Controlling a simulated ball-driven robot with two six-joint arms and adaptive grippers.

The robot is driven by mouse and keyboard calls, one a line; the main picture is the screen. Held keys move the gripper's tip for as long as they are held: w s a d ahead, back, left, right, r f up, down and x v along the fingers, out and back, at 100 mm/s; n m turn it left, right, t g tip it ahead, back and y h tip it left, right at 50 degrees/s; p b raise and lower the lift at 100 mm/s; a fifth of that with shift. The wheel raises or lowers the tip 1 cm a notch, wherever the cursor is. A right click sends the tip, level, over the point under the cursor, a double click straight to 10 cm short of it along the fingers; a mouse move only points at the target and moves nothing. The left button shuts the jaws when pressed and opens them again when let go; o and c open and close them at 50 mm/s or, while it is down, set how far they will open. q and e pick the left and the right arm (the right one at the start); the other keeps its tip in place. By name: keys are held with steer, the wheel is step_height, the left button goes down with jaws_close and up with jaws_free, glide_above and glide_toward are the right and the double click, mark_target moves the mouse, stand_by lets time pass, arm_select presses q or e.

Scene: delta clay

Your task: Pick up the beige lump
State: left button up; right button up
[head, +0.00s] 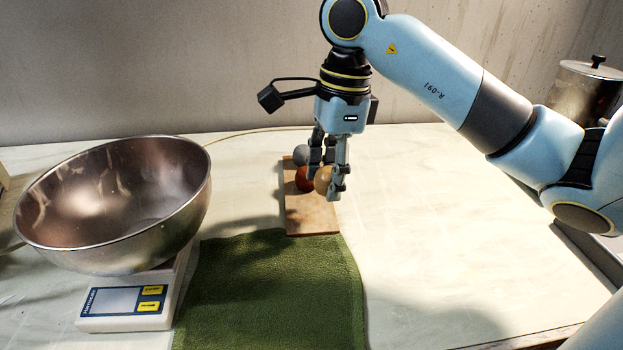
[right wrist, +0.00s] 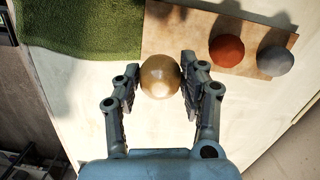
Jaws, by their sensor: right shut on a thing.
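The beige lump (head: 322,179) is a smooth ball at the wooden board, in front of the red lump in the head view. My right gripper (head: 327,186) points down with its fingers on either side of the beige lump and is shut on it. In the right wrist view the beige lump (right wrist: 160,76) sits between the two fingertips (right wrist: 161,84), overlapping the board's edge. I cannot tell whether it touches the board. My left gripper is not in view.
The board (head: 313,220) also bears a red lump (right wrist: 226,50) and a grey lump (right wrist: 275,61). A green towel (head: 270,290) lies in front. A tilted metal bowl (head: 110,200) rests on a scale (head: 130,305) at left. The table right of the board is clear.

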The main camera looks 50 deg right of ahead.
steer(key=s+d+r+p, duration=0.5)
steer(key=s+p, duration=0.1)
steer(key=s, duration=0.1)
steer(key=shift+s+r, duration=0.2)
steer(key=shift+s, duration=0.05)
stand_by(1.1)
